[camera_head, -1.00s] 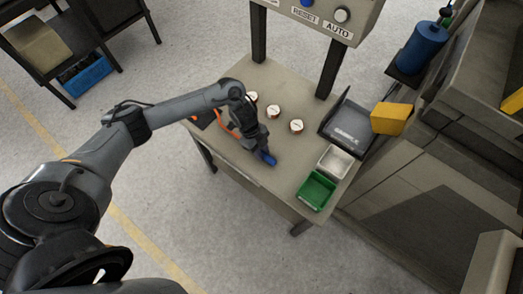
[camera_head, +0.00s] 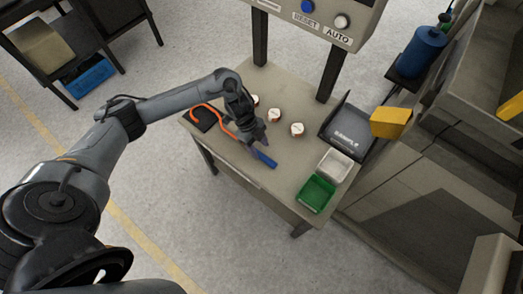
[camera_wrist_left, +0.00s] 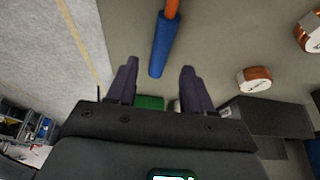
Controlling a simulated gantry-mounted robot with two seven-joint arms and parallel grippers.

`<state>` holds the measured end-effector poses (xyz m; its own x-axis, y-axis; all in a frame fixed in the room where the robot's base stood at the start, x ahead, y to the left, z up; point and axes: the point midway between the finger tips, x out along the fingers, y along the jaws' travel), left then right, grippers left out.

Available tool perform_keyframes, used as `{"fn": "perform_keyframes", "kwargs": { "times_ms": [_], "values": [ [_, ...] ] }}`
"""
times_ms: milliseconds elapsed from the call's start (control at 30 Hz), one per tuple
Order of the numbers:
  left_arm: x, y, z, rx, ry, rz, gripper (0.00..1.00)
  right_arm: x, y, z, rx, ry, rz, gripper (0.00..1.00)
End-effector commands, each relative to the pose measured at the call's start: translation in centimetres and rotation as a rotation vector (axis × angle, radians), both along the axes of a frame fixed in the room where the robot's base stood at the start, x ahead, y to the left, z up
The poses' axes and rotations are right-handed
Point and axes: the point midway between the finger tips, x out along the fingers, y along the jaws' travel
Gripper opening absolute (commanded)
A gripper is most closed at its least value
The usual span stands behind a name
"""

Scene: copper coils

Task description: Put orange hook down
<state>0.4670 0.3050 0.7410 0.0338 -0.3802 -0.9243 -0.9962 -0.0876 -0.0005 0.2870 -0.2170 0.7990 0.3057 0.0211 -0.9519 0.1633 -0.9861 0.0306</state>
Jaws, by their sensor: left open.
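The orange hook (camera_head: 220,117) lies on the table, its curved orange end on or over a dark pad (camera_head: 202,120) at the left and its blue handle (camera_head: 265,158) toward the front. In the left wrist view the blue handle (camera_wrist_left: 161,46) shows ahead of and between the two fingers, with a bit of orange rod above it. My left gripper (camera_head: 258,140) is just above the table beside the hook. In the left wrist view the left gripper (camera_wrist_left: 158,82) is open, with nothing between its fingertips. My right gripper is not in view.
Several copper coils with white tops (camera_head: 297,130) stand behind the gripper. A green bin (camera_head: 316,194), a white bin (camera_head: 335,165) and a black tray (camera_head: 347,128) line the table's right side. A control panel (camera_head: 325,18) stands at the back.

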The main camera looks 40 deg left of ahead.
Motion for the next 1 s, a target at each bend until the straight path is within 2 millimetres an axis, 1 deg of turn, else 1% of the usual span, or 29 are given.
{"fn": "perform_keyframes", "kwargs": {
  "times_ms": [33, 100, 300, 433, 467, 533, 567, 667, 700, 767, 800, 867, 900, 933, 1000],
  "values": [
    [0.0, 0.5, 1.2, 0.002, -0.002, 0.002, 0.51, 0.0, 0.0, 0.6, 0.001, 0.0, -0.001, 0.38],
    [0.0, 0.9, 2.4, 0.001, -0.002, 0.0, 0.51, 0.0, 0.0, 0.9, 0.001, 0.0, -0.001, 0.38],
    [-0.1, 2.1, 5.1, 0.001, -0.001, 0.0, 0.51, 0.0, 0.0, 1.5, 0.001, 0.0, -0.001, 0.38],
    [-0.2, 2.4, 6.1, 0.0, -0.003, -0.001, 0.51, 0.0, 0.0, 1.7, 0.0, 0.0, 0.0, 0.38],
    [-0.2, 2.2, 6.1, 0.0, -0.007, -0.004, 0.51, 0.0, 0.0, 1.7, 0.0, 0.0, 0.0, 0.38],
    [-0.1, 1.3, 5.9, -0.004, -0.028, -0.012, 0.51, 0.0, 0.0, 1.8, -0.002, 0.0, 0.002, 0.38],
    [-0.1, 0.5, 5.6, -0.006, -0.042, -0.019, 0.51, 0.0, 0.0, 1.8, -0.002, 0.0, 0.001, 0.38],
    [0.2, -3.3, 4.2, -0.022, -0.124, -0.035, 0.51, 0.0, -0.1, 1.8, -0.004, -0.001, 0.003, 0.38],
    [0.3, -5.3, 3.6, -0.032, -0.168, -0.034, 0.51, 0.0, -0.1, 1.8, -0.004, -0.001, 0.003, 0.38],
    [0.3, -8.7, 3.0, -0.051, -0.243, -0.015, 0.51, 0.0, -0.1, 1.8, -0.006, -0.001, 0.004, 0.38],
    [0.2, -11.1, 2.9, -0.066, -0.295, 0.013, 0.51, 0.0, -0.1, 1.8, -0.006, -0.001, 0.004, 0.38],
    [0.0, -14.3, 3.3, -0.09, -0.367, 0.085, 0.51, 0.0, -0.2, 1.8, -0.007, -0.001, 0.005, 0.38],
    [-0.4, -15.9, 3.8, -0.101, -0.405, 0.151, 0.51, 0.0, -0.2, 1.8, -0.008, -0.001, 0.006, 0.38],
    [-0.7, -16.8, 4.2, -0.107, -0.427, 0.208, 0.51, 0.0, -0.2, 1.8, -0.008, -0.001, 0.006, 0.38],
    [-1.6, -17.8, 5.4, -0.112, -0.451, 0.367, 0.51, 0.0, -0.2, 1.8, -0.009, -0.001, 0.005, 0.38]
  ]
}}
